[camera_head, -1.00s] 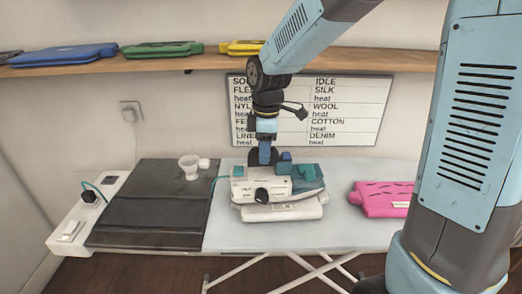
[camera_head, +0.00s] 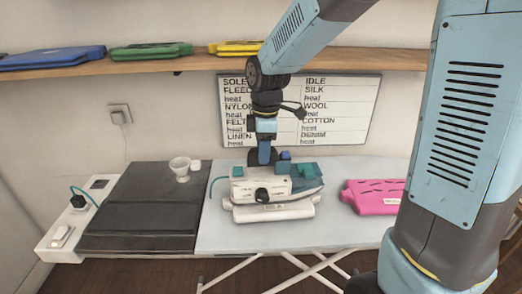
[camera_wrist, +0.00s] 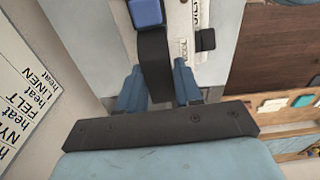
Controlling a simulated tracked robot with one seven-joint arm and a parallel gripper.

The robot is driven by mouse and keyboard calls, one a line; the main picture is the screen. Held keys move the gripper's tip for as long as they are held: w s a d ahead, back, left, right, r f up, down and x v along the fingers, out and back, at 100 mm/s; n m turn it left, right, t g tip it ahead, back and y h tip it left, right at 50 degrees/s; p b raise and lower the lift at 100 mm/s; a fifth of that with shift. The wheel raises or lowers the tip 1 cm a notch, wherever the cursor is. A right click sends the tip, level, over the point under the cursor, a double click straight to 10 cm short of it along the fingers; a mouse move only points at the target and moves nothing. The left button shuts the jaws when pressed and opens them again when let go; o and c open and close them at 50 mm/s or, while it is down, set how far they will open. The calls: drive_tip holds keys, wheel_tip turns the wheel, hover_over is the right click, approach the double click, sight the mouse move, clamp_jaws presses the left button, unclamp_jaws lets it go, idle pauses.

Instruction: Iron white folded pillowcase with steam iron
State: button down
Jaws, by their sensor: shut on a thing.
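The white and teal steam iron (camera_head: 258,188) sits flat over the white folded pillowcase (camera_head: 274,212) on the ironing board (camera_head: 235,233). My gripper (camera_head: 262,157) comes down from above and is shut on the iron's handle. In the wrist view, the two blue fingers of my gripper (camera_wrist: 160,88) lie on either side of the dark handle (camera_wrist: 154,58) of the iron. The iron hides most of the pillowcase; its front edge with a small label shows. A teal cord runs from the iron toward the left.
A pink folded cloth (camera_head: 373,197) lies on the board's right part, beside my arm. A dark pad (camera_head: 140,210) is on the left, with a white cup (camera_head: 180,168) at its back. A heat chart (camera_head: 345,108) hangs on the wall under a shelf (camera_head: 160,64) of folded cloths.

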drive_tip(key=shift+d, duration=0.25)
idle(0.8)
drive_tip(key=shift+r, duration=3.55)
